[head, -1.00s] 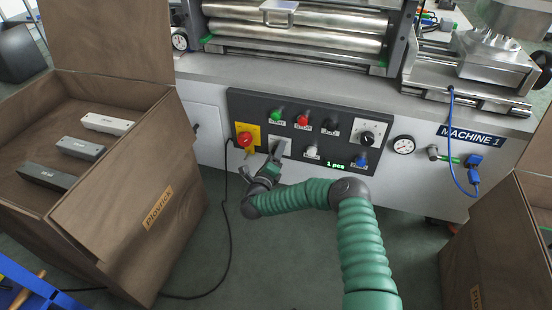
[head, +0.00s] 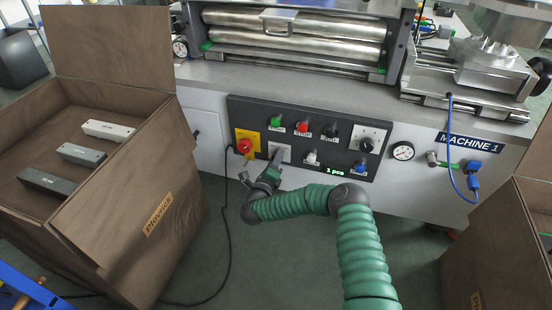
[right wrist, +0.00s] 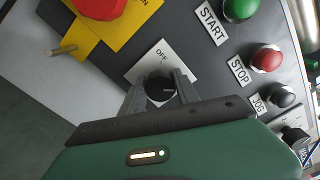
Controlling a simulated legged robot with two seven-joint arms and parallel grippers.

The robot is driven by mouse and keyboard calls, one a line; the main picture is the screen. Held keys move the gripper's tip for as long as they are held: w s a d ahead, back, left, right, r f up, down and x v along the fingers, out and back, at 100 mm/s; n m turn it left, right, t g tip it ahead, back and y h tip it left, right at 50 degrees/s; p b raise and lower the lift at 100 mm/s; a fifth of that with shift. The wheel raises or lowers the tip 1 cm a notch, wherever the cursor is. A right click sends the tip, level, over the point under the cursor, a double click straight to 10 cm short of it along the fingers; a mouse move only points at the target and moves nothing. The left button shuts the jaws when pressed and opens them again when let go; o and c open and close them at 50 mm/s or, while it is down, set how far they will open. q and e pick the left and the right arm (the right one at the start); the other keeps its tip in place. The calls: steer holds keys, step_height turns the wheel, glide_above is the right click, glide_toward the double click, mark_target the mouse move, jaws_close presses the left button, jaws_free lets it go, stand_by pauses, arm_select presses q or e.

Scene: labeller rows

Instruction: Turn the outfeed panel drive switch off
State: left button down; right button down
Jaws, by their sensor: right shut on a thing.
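The outfeed panel (head: 258,112) is a dark control panel on the machine's front. Near its left end is a light switch plate (head: 284,153), marked OFF in the right wrist view (right wrist: 158,50). A round black knob (right wrist: 160,88) sits on that plate, with a pale mark pointing right in the wrist picture. My right gripper (head: 276,157) is at the plate. In the right wrist view its two fingers (right wrist: 160,93) stand on either side of the knob, shut on it. In the head view the gripper hides the knob. My left gripper is not in view.
A red emergency button (head: 245,146) on a yellow plate is just left of the switch. Green (head: 276,121) and red (head: 303,127) buttons sit above. A black selector (head: 366,145) is at right. A brown box (head: 128,190) stands left, with a cable (head: 229,225) beside it.

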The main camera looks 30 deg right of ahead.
steer(key=shift+a+r+n+p, duration=0.15)
steer(key=shift+n+p, duration=0.25)
steer(key=shift+p, duration=0.2)
steer(key=n+p, duration=0.4)
steer(key=shift+p, duration=0.4)
steer(key=n+p, duration=0.2)
steer(key=n, duration=0.1)
steer(key=n+p, duration=0.1)
steer(key=shift+f+n, duration=0.25)
steer(key=shift+n, duration=0.05)
steer(key=n+p, duration=0.2)
steer(key=n, duration=0.2)
steer(key=shift+f, duration=0.15)
steer(key=shift+f+n+p, duration=0.2)
steer(key=shift+n+p, duration=0.15)
steer(key=shift+n, duration=1.75)
steer(key=shift+s, duration=0.1)
steer(key=c, duration=1.1)
jaws_free()
steer(key=shift+f, duration=0.1)
steer(key=shift+o, duration=1)
steer(key=shift+r, duration=0.2)
